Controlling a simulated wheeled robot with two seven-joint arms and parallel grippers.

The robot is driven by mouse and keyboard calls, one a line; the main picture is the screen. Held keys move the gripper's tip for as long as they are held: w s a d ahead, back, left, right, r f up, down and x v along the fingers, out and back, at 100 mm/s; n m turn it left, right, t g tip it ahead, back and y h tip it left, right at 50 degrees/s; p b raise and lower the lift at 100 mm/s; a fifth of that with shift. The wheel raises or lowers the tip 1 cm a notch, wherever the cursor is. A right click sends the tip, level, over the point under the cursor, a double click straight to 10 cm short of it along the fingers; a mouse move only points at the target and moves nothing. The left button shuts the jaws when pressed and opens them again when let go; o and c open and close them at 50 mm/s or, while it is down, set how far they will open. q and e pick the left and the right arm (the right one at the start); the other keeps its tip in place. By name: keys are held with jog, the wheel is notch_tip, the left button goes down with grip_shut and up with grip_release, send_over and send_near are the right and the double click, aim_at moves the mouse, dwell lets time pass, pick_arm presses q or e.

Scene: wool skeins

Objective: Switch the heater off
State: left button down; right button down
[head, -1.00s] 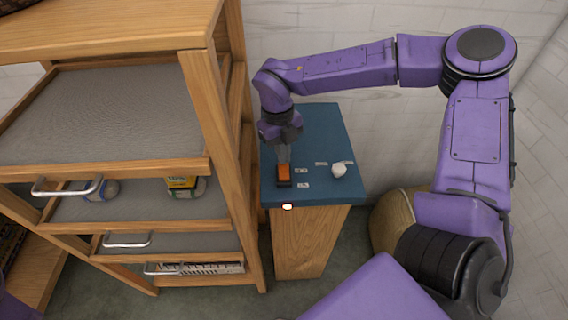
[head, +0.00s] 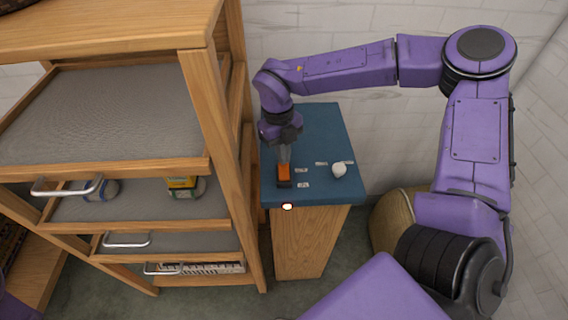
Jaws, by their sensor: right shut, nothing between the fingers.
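A blue-topped wooden stand (head: 325,130) bears an orange rocker switch (head: 284,171) in a dark base, a white knob (head: 339,170) and several small white labels. A small round light (head: 287,206) glows on the stand's front edge. My right gripper (head: 284,160) points down at the switch from above, its fingers shut and empty. Its tips are at the far end of the orange part; I cannot tell whether they touch it. No separate heater body can be made out. My left gripper is not in view.
A wooden rack (head: 195,100) with grey shelves and metal-handled drawers stands close on the left, its post right beside the stand. Skeins (head: 185,187) lie in one drawer. A tan rounded object (head: 392,220) is on the floor at right. A tiled wall is behind.

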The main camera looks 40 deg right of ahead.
jog(key=shift+f+b, duration=0.45)
jog(key=shift+f, duration=0.4)
jog(key=shift+r, duration=0.1)
notch_tip(320, 180, up, 7)
jog(key=p, duration=0.6)
dwell(0.5)
